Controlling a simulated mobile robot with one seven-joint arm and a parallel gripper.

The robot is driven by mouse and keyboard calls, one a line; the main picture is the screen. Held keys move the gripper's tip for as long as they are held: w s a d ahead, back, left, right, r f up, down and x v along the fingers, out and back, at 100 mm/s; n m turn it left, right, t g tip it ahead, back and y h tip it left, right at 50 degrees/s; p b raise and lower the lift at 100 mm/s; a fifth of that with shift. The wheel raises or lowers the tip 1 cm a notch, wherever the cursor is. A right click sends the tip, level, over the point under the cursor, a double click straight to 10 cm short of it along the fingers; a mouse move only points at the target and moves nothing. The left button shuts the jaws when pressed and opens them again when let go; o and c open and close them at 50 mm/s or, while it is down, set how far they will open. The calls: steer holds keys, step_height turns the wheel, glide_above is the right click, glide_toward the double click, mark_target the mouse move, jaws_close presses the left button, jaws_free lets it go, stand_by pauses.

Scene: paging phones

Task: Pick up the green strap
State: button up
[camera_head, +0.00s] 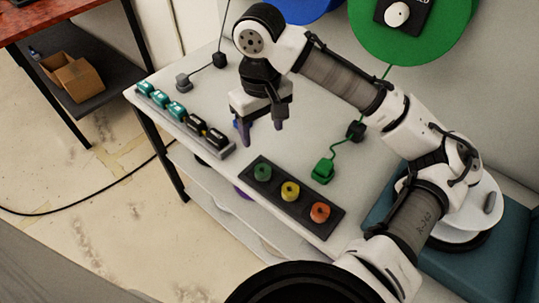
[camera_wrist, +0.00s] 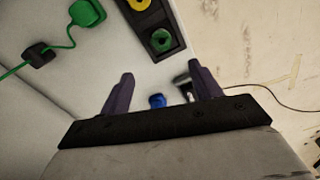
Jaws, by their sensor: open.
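The green strap (camera_head: 322,170) is a green tab on a thin green cord, lying on the white table right of centre in the head view. Its cord runs up to a small black block (camera_head: 356,130). In the wrist view the green strap (camera_wrist: 87,13) is at the top left, beyond my fingers and apart from them. My gripper (camera_head: 261,128) hangs above the table, left of the strap, pointing down. It is open, with nothing held. In the wrist view my gripper (camera_wrist: 161,88) has its fingers spread, with a small blue thing (camera_wrist: 156,101) showing between them.
A black tray (camera_head: 264,203) with green, yellow and red round pieces lies at the table's front edge, near the strap. A grey rack (camera_head: 228,151) of teal and black pieces lies at the left edge. Large blue and green discs (camera_head: 371,48) stand behind the table.

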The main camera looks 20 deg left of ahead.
glide_above(262, 169)
step_height(262, 169, down, 8)
steer(key=shift+d+f, duration=0.1)
steer(key=shift+d, duration=0.05)
steer(key=shift+f+p, duration=0.85)
steer(key=shift+f, duration=1.85)
steer(key=shift+c, duration=0.4)
steer(key=c, duration=1)
